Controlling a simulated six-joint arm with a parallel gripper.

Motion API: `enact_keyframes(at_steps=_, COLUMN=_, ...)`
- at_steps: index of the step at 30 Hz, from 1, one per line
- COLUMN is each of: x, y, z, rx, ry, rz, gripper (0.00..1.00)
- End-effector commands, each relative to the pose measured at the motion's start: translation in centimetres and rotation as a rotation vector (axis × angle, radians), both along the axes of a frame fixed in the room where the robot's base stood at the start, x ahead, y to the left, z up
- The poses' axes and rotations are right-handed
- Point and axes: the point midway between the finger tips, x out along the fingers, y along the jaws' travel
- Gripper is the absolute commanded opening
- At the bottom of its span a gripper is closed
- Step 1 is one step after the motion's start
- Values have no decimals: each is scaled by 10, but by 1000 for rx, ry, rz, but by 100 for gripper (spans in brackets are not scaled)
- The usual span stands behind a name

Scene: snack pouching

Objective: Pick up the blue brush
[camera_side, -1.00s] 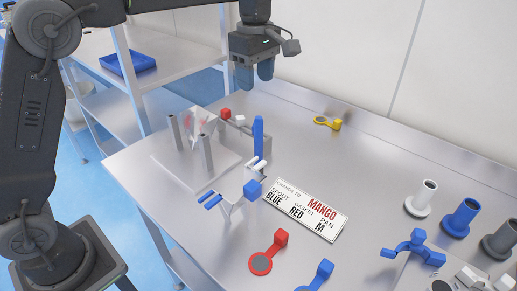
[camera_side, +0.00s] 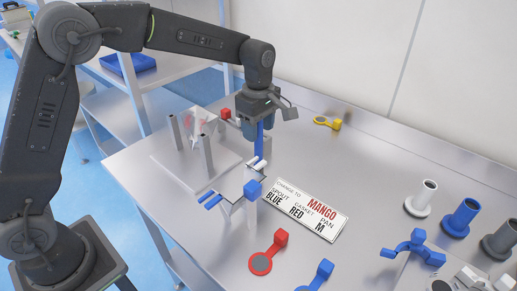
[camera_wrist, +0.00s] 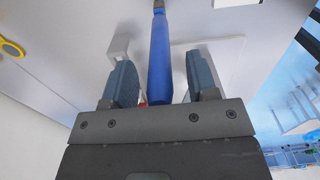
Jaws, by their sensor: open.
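The blue brush (camera_side: 260,141) stands upright on the steel table, its blue handle pointing up. My gripper (camera_side: 257,118) is directly over and around the top of the handle in the side view. In the wrist view the blue handle (camera_wrist: 160,60) lies between the two spread fingers of my gripper (camera_wrist: 160,82), with a gap on both sides. The jaws are open.
A plate with grey posts (camera_side: 203,158) stands left of the brush. A sign (camera_side: 306,209) lies to the right. A red gasket (camera_side: 262,263), a yellow ring (camera_side: 322,121) and several spouts, including a blue one (camera_side: 458,219), are further off. The table's back right is clear.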

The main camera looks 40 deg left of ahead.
Motion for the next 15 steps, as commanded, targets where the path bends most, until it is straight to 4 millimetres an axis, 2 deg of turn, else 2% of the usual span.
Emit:
enact_keyframes(at_steps=3, x=0, y=0, z=-7, rx=-1, ry=-1, rz=0, gripper=53)
enact_keyframes(at_steps=10, x=0, y=0, z=-8, rx=-1, ry=-2, rz=0, gripper=52)
enact_keyframes(at_steps=15, x=0, y=0, z=-8, rx=-1, ry=-2, rz=0, gripper=36)
